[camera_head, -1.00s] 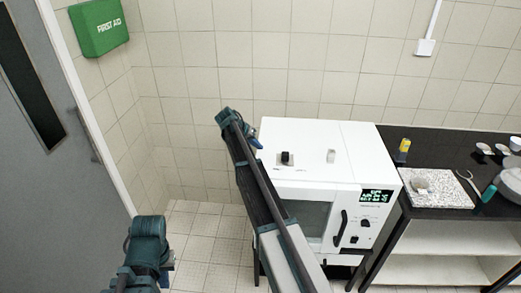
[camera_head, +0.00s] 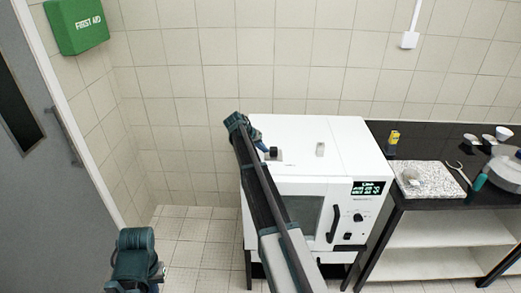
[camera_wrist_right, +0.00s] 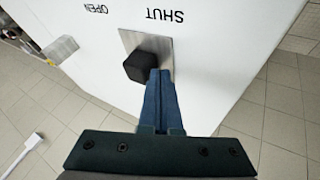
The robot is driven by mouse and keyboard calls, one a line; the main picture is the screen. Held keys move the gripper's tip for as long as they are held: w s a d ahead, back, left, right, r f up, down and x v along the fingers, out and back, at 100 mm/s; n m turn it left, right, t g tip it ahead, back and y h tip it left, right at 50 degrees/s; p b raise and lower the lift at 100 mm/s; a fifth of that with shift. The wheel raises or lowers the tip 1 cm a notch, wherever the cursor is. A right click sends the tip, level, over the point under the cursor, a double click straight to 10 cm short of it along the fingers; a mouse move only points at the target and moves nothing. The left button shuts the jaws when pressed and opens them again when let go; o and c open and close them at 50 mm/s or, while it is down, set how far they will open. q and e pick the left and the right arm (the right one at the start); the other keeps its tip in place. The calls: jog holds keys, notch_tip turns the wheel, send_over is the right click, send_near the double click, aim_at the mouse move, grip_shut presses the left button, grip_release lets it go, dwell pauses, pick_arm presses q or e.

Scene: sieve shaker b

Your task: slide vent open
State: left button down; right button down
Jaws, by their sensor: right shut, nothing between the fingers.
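The vent control is a black knob (camera_head: 273,152) on top of a white oven-like cabinet (camera_head: 345,150). In the right wrist view, the knob (camera_wrist_right: 148,67) sits on a metal plate (camera_wrist_right: 134,40), nearer the printed SHUT than OPEN. My right gripper (camera_head: 262,147) reaches over the cabinet's left edge. Its fingers (camera_wrist_right: 160,75) are shut and empty, with their tips right beside the knob; I cannot tell whether they touch it. Part of my left arm shows at the lower left, but its gripper is not visible.
A small pale block (camera_head: 320,149) stands on the cabinet top, right of the knob. The cabinet front has a dark handle (camera_head: 334,224) and a lit display (camera_head: 368,188). A black bench (camera_head: 440,150) at right holds a speckled slab (camera_head: 428,181) and a yellow item (camera_head: 393,138).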

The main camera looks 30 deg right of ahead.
aim_at(272, 149)
jog(key=s+d, duration=0.1)
jog(key=d, duration=0.1)
jog(key=s+d, duration=0.1)
jog(key=d, duration=0.1)
jog(key=s+d, duration=0.2)
jog(key=shift+d, duration=0.25)
dwell(0.3)
